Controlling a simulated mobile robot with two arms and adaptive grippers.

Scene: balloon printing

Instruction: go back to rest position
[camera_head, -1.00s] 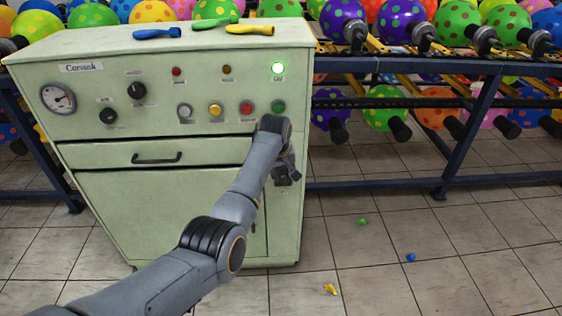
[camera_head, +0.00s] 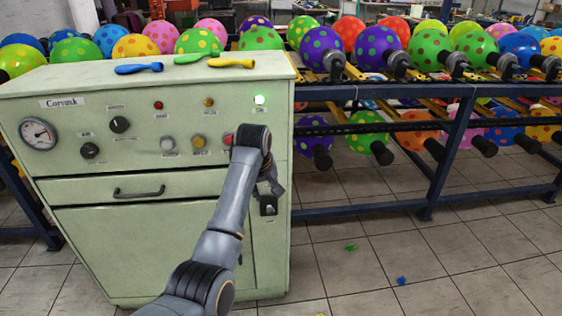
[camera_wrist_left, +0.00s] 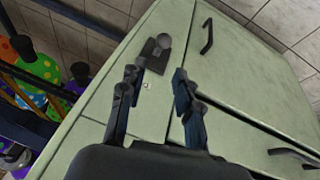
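My left arm reaches up in front of a pale green control cabinet (camera_head: 160,240). My left gripper (camera_head: 272,184) is near the cabinet's right front edge, mostly hidden behind my own wrist. In the left wrist view the left gripper (camera_wrist_left: 155,88) has its two fingers apart with nothing between them. Beyond the fingertips is the cabinet's front with a dark latch plate (camera_wrist_left: 156,52). That latch also shows in the head view (camera_head: 268,205), just below the gripper. My right gripper is in neither view.
Blue, green and yellow deflated balloons (camera_head: 231,63) lie on the cabinet top. A blue rack (camera_head: 425,170) with several dotted balloons stands to the right. Small green (camera_head: 351,247) and blue (camera_head: 402,281) scraps lie on the tiled floor. Floor right of the cabinet is mostly clear.

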